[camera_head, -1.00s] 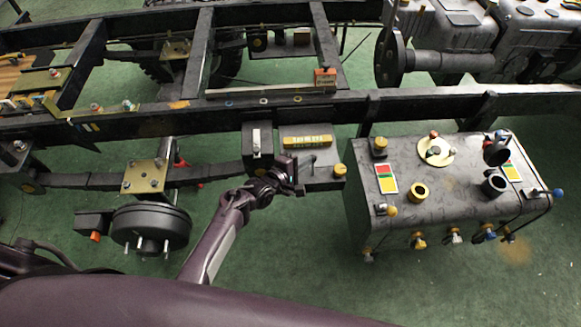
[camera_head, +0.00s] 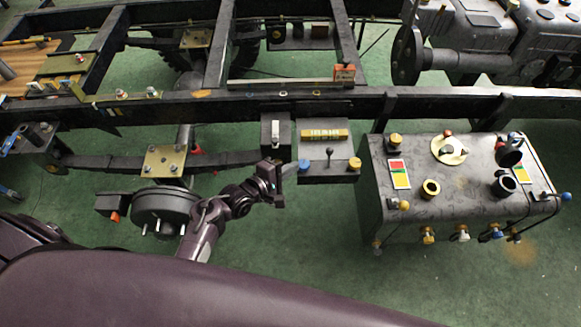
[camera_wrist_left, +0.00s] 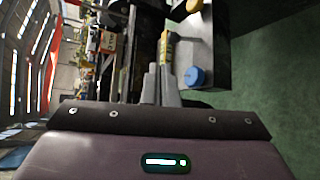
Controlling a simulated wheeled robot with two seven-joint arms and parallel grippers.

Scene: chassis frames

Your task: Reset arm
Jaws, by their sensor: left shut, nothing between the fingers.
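My left gripper (camera_head: 280,178) is in the middle of the head view, at the end of my purple arm coming in from the lower left. It is beside the front edge of the black control box (camera_head: 322,170), close to a blue knob (camera_head: 305,166). In the left wrist view its two grey fingers (camera_wrist_left: 158,84) are together and hold nothing. The blue knob also shows in the left wrist view (camera_wrist_left: 195,77), just right of the fingers. My right gripper is not in view.
A black chassis frame (camera_head: 420,103) runs across the scene. A grey tank (camera_head: 440,190) with knobs and fittings stands at the right. A wheel hub (camera_head: 165,210) and a brass plate (camera_head: 168,160) are at the left. Green floor (camera_head: 310,240) is clear in front.

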